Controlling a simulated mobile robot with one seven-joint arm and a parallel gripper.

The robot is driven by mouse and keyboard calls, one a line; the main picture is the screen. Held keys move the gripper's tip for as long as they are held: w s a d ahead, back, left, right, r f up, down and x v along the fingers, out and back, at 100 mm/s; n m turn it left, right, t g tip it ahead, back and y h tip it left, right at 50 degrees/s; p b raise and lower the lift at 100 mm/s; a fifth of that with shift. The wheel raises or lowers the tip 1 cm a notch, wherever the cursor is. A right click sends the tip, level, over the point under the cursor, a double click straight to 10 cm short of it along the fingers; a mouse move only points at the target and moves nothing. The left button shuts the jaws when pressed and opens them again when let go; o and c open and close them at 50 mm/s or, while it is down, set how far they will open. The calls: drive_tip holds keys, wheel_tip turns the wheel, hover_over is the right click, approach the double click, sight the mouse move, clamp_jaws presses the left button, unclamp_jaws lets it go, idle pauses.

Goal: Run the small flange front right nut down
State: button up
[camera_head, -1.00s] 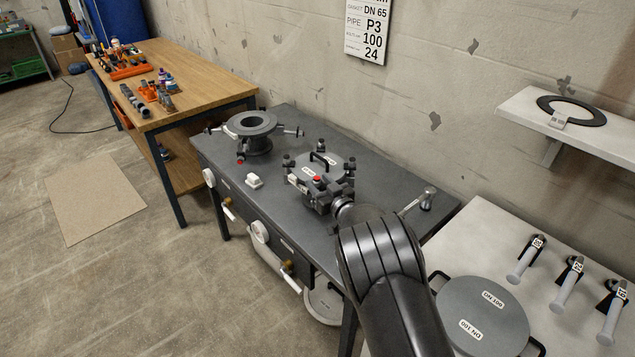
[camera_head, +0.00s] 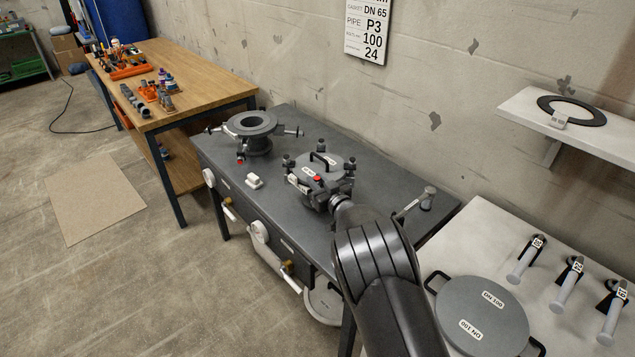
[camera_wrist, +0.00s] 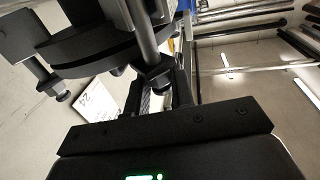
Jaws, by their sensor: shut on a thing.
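The small flange (camera_head: 318,165) stands on the grey bench, with a labelled grey cover and a black handle on top. Several bolts with dark ends stand around its rim. My gripper (camera_head: 325,190) reaches it from the front right and partly hides that side. In the wrist view the flange's dark plates (camera_wrist: 90,50) are at upper left, with a grey bolt (camera_wrist: 143,30) running through them. My gripper's fingers (camera_wrist: 158,92) are shut on a dark nut (camera_wrist: 156,78) at the end of this bolt. How far the nut sits from the flange face is hard to tell.
An open flange (camera_head: 252,123) with swung-out bolts stands at the bench's left. A T-handled tool (camera_head: 427,197) stands at the bench's right end. A DN 100 cover (camera_head: 482,312) lies on the pale table.

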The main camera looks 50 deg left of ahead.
drive_tip(key=shift+s+m+t, duration=0.1)
drive_tip(key=shift+m+t, duration=0.3)
drive_tip(key=shift+t, duration=0.2)
clamp_jaws()
drive_tip(key=m+t+h, duration=0.2)
drive_tip(key=m+t, duration=0.1)
drive_tip(key=t, duration=0.1)
drive_tip(key=shift+s+a+t, duration=0.1)
drive_tip(key=shift+t, duration=0.2)
drive_tip(key=m+t+h, duration=0.4)
drive_tip(key=shift+t, duration=0.3)
drive_tip(key=m+t+h, duration=0.2)
drive_tip(key=h, duration=0.1)
drive_tip(key=m+t+h, duration=0.1)
drive_tip(key=m+h, duration=0.2)
drive_tip(key=h, duration=0.1)
drive_tip(key=shift+a+t, duration=0.1)
drive_tip(key=shift+t, duration=0.3)
drive_tip(key=shift+m+t+h, duration=0.3)
drive_tip(key=shift+m+h, duration=0.7)
drive_tip(key=shift+h, duration=0.5)
drive_tip(key=shift+m+h, duration=0.5)
drive_tip(key=shift+h, duration=0.2)
drive_tip(key=o, duration=0.9)
unclamp_jaws()
